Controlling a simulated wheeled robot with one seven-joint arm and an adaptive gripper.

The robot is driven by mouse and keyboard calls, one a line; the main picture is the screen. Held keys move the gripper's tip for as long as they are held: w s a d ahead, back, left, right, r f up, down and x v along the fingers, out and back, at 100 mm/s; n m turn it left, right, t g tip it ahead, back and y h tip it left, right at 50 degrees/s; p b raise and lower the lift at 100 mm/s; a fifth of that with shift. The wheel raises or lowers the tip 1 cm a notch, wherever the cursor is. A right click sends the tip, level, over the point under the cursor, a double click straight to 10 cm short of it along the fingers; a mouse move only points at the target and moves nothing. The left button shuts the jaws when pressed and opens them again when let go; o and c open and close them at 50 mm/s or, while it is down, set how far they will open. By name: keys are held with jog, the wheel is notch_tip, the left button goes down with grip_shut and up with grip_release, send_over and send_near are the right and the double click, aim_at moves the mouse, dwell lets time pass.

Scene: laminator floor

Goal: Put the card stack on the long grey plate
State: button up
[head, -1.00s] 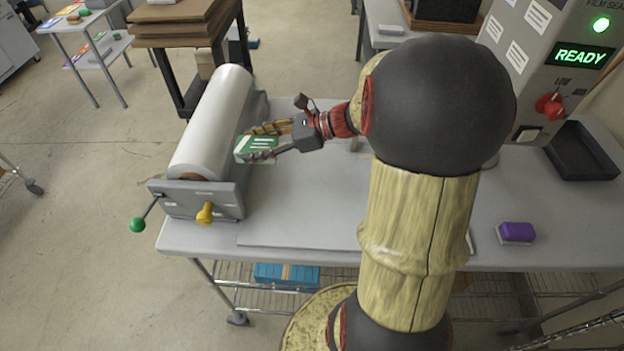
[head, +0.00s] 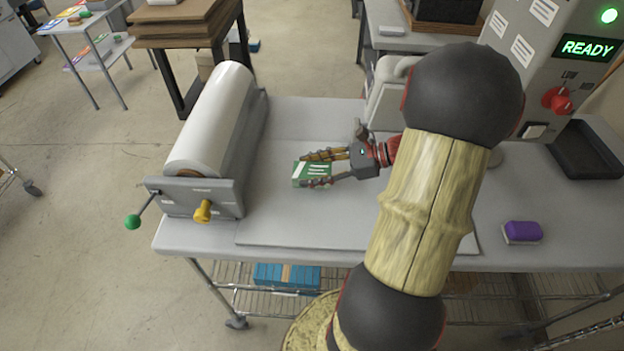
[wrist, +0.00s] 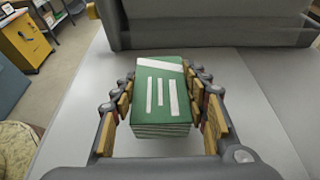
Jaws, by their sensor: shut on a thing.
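The card stack (head: 312,173) is green with white bars on top. The stack is over the long grey plate (head: 290,234), a flat slab on the table to the right of the roll. I cannot tell for sure whether the stack touches the plate or hangs a little above it. My arm hides part of the plate's right side.
A film roll (head: 214,120) in a grey holder with a green-knobbed crank stands left of the plate. A purple-topped block (head: 522,231) and a black tray (head: 583,150) lie to the right, near the machine with the READY display (head: 587,47). The plate's front left is clear.

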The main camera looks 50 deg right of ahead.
jog(key=shift+f+b, duration=0.4)
jog(key=shift+f, duration=1.1)
jog(key=shift+f, duration=0.2)
jog(key=o, duration=1.3)
jog(key=shift+c, duration=0.2)
jog(key=shift+s+d+r, duration=0.25)
jog(key=shift+r, duration=0.1)
jog(key=p+v, duration=0.2)
jog(key=v, duration=0.9)
jog(key=shift+s+d, duration=0.1)
jog(key=shift+s, duration=0.05)
